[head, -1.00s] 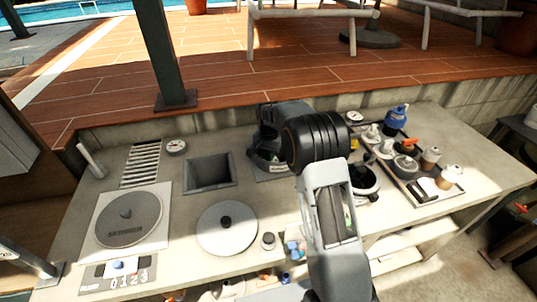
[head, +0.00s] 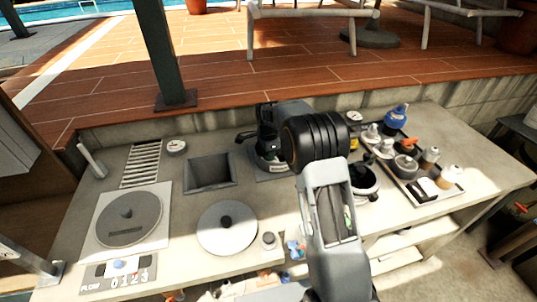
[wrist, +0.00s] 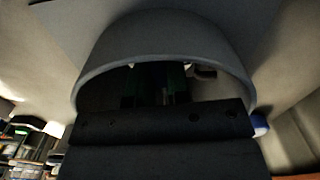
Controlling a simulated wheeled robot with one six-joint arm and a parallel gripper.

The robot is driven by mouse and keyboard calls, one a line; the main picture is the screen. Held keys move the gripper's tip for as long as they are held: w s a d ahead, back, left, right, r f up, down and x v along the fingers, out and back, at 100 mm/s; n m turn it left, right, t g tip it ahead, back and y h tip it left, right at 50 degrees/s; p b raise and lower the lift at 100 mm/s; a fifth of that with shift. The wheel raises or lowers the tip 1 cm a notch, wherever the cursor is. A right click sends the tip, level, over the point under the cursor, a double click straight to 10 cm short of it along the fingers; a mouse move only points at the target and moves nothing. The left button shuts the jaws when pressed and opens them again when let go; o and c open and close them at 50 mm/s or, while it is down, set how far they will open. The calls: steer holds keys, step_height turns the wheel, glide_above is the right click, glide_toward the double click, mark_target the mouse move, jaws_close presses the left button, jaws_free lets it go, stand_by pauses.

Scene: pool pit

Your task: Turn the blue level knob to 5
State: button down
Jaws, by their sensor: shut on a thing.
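My gripper (head: 268,152) points down over a grey square plate (head: 272,175) at the back middle of the counter. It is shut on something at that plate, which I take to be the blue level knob. The knob itself is hidden beneath the gripper, and its dial marks cannot be read. In the wrist view a grey curved housing and a dark bar cover the middle, with the dark gripper fingers (wrist: 155,85) in shadow behind. A small blue piece (wrist: 260,126) shows at the right; I cannot tell what it is.
A square opening (head: 210,174) and a round lid (head: 227,228) lie left of my arm. A tray (head: 440,193) with bottles and a blue-topped item (head: 396,115) stands right.

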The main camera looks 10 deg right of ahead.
steer(key=shift+m, duration=0.6)
steer(key=c, duration=1.1)
jaws_free()
step_height(320, 180, up, 14)
steer(key=shift+f, duration=0.1)
